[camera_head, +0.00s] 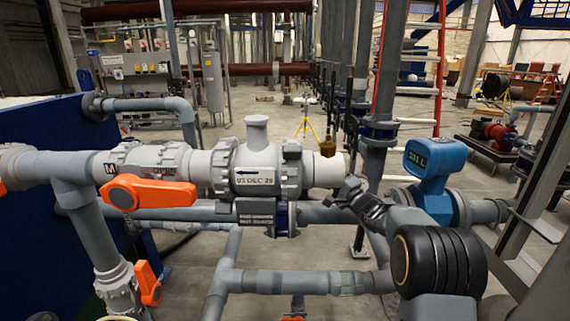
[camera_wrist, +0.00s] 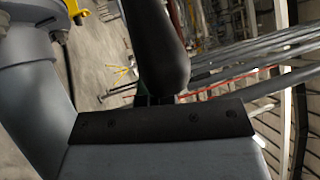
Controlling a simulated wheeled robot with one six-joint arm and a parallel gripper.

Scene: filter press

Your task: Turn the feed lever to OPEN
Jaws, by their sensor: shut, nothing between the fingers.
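A large orange lever (camera_head: 150,193) is on the grey pipe at the left, next to a fitting marked M. It lies roughly along the pipe, its broad end to the left. A smaller orange lever (camera_head: 148,283) hangs on a lower valve. I cannot tell from any label which one is the feed lever. My gripper (camera_head: 341,198) is to the right of both, just past the right end of the white pipe body, well apart from the levers. It is shut and empty. The wrist view shows a dark finger (camera_wrist: 160,55), with no lever visible there.
A grey valve body with a label plate (camera_head: 257,180) lies between my gripper and the large lever. A blue flow meter (camera_head: 434,160) stands on the right. Lower pipes (camera_head: 290,283) run below. A yellow tripod (camera_head: 306,122) stands behind on open floor.

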